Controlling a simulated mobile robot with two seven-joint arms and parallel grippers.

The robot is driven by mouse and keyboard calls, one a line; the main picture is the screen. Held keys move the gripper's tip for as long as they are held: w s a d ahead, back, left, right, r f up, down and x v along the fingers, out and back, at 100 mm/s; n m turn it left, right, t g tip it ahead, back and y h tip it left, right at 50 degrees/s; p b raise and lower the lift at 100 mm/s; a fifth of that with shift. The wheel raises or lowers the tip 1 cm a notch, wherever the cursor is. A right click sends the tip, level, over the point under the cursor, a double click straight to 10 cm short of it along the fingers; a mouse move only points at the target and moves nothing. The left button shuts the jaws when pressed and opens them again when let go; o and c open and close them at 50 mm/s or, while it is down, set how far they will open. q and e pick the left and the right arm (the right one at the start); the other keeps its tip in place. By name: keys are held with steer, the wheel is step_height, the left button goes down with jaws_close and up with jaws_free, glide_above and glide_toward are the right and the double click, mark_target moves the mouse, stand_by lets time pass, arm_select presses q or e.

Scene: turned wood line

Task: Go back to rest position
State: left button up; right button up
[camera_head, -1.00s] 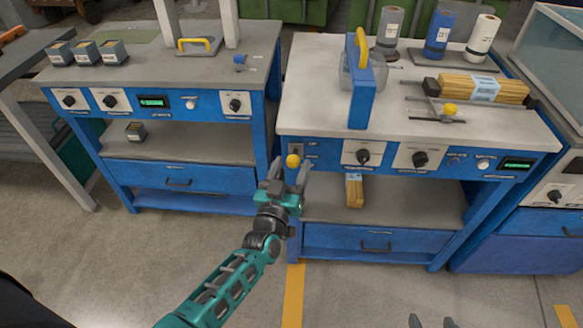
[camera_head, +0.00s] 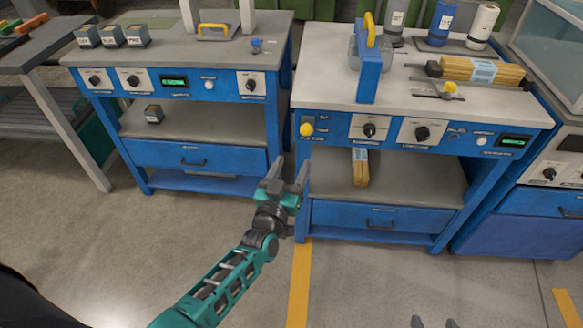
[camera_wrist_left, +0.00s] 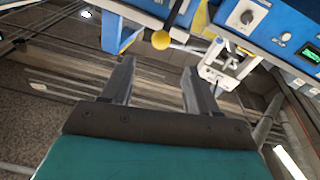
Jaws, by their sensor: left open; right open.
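My left gripper (camera_head: 288,175) is open and empty in the head view, in front of the gap between the two blue workbenches. It also shows open in the left wrist view (camera_wrist_left: 155,82), with nothing between its fingers. A yellow knob (camera_head: 306,129) on the right bench's front panel is above and to the right of the fingertips, apart from them. The knob also shows in the left wrist view (camera_wrist_left: 160,40), beyond the fingers. My right gripper (camera_head: 434,323) shows only as two dark fingertips, apart, at the bottom edge of the head view.
The left bench (camera_head: 180,58) carries several small boxes and a yellow-handled item. The right bench (camera_head: 325,75) carries a blue frame (camera_head: 369,75), spools and a wooden bundle (camera_head: 478,71). Another bundle (camera_head: 360,168) lies on its lower shelf. The floor in front is clear, with a yellow line (camera_head: 300,285).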

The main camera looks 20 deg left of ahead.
stand_by(0.5)
arm_select(q)
steer(key=s+f+m+g+h, duration=0.1)
steer(key=s+f+g, duration=0.3)
steer(key=s, duration=0.6)
steer(key=s+d+f+m+g+h, duration=0.1)
steer(key=s+f+m+g+h, duration=0.1)
steer(key=s, duration=0.9)
steer(key=f+m+g, duration=0.1)
steer(key=g, duration=0.1)
steer(key=shift+d+f+m+g, duration=0.3)
steer(key=shift+f+m+g, duration=0.05)
steer(key=shift+m+g, duration=0.05)
stand_by(1.8)
